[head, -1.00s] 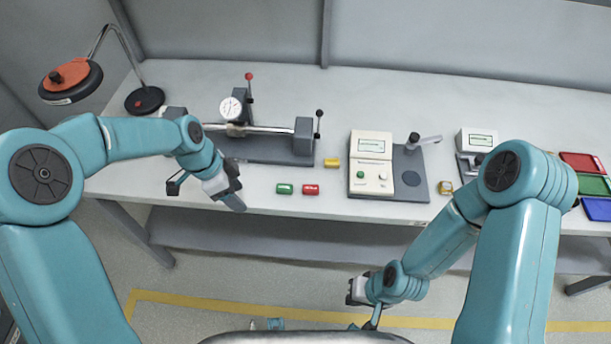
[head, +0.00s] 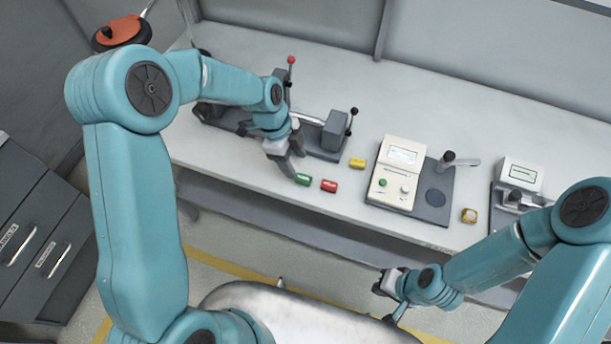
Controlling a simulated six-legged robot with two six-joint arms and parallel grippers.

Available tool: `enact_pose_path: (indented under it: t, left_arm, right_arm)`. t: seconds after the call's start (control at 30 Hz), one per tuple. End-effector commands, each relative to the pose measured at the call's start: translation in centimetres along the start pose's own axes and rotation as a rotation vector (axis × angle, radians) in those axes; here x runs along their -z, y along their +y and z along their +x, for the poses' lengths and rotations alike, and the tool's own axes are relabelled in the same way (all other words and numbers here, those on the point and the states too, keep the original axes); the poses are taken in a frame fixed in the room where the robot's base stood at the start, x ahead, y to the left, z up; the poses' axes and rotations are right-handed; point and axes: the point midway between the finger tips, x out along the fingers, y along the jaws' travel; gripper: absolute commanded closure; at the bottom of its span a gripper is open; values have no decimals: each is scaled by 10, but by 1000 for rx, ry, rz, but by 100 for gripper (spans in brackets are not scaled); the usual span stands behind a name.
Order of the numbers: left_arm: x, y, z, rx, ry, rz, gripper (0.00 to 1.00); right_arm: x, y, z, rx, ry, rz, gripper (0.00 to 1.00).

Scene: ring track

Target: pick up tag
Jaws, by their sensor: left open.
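A small green tag (head: 303,180) lies near the front edge of the grey workbench, with a red tag (head: 329,186) just to its right. A yellow tag (head: 357,163) lies a little further back and right. My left gripper (head: 293,172) is open, pointing down with its fingers right beside the green tag, at its left; I cannot tell whether they touch it. My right gripper (head: 385,284) hangs low in front of the bench, away from the tags; its fingers are too small and turned to read.
A drawer cabinet (head: 35,245) stands at the left. The back of the bench (head: 440,115) is clear.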

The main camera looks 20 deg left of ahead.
Motion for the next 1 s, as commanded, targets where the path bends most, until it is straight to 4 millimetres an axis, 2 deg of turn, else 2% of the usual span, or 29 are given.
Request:
enact_pose_path:
  t: [0.27,0.5,0.77,0.8,0.97,1.0]
  left_arm:
    - [3,-2,26,-5,0,2,43]
    - [2,-4,62,-3,0,2,43]
    - [2,-5,68,0,0,3,43]
    - [2,-5,68,0,0,3,49]
    - [2,-5,67,0,0,3,100]
    - [2,-5,67,0,0,3,100]
  right_arm:
    - [0,-3,-9,0,0,0,100]
    - [0,-7,-19,0,0,0,100]
    - [0,-7,-19,0,0,0,100]
    - [0,-7,-19,0,0,0,100]
    - [0,-7,-19,0,0,0,100]
    - [0,-7,-19,0,0,0,100]
